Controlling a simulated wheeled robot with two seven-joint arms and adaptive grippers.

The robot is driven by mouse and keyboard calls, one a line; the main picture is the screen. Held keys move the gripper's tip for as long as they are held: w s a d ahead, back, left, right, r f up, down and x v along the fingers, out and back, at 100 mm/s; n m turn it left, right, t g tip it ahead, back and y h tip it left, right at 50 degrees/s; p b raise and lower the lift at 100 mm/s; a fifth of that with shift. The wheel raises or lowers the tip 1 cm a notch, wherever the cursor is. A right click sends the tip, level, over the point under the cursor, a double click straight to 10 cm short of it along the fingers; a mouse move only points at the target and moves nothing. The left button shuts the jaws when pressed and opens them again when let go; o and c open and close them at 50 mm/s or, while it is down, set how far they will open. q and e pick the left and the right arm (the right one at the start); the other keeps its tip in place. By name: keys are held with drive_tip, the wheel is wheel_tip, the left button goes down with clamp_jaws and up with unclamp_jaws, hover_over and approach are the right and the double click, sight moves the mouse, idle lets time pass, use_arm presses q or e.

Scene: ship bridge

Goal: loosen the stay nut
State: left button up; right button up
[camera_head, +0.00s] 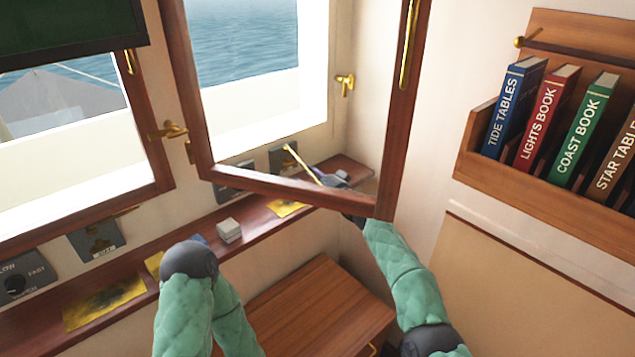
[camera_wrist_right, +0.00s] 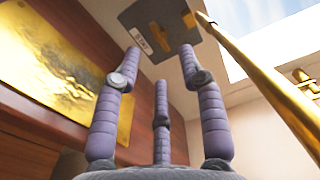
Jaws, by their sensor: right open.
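The open wooden window (camera_head: 290,190) swings toward me. A brass stay rod (camera_head: 303,163) shows through its opening and runs down toward my right gripper (camera_head: 334,180), partly hidden by the lower frame rail. In the right wrist view the rod (camera_wrist_right: 262,84) runs diagonally at the right, beside the fingers and apart from them. My right gripper (camera_wrist_right: 160,62) has its three grey-purple fingers spread, with nothing between them. I cannot clearly make out the stay nut. My left arm shows only its bent elbow at the lower left; its gripper is out of the picture.
Switch panels (camera_head: 97,240) line the wall. A bookshelf (camera_head: 545,200) stands at the right. A wooden cabinet top (camera_head: 318,308) lies below.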

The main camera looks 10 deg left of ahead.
drive_tip(key=shift+v, duration=2.15)
